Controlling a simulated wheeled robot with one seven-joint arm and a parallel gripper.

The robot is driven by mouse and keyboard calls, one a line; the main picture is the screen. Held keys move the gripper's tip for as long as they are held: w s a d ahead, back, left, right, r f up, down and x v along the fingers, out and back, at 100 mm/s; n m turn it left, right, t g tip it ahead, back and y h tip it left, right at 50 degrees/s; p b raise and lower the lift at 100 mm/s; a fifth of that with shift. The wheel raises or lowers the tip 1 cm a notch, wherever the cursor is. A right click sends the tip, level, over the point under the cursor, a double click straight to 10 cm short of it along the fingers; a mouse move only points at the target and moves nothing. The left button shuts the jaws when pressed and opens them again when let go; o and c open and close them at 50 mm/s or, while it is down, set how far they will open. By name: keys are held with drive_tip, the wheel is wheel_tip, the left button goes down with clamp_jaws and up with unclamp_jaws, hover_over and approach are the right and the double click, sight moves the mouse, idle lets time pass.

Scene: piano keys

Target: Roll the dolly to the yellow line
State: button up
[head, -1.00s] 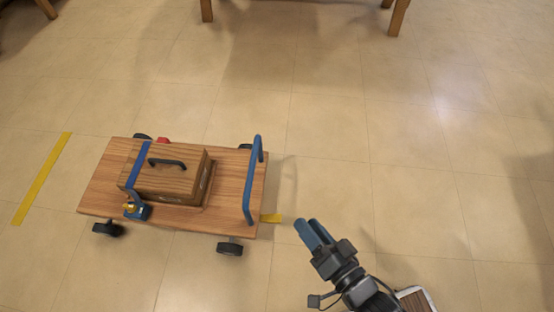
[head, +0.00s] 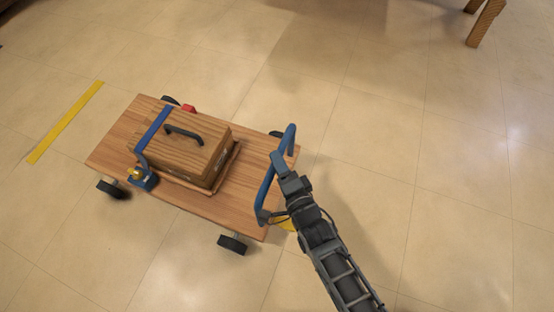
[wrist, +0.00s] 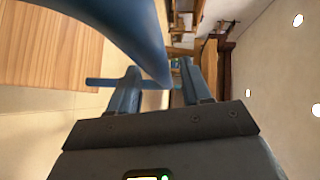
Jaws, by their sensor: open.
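The dolly (head: 215,205) is a flat wooden deck on black wheels with a blue push handle (head: 265,192) at its right end. The handle also shows large and close in the wrist view (wrist: 135,35). The yellow line (head: 65,122) lies on the floor left of the dolly, with bare floor between them. My gripper (head: 281,166) is at the handle, its fingers mostly hidden in the head view. In the wrist view my gripper (wrist: 158,82) is open, with the blue bar between or just beyond its fingertips; I cannot tell if they touch.
A wooden box (head: 181,150) with a black grip sits on the deck under a blue strap (head: 154,128) with a buckle. A second yellow patch (head: 288,225) shows by the dolly's right end. Table legs (head: 486,22) stand at top right. Floor around the dolly is clear.

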drive_tip(key=shift+x, duration=1.1)
clamp_jaws()
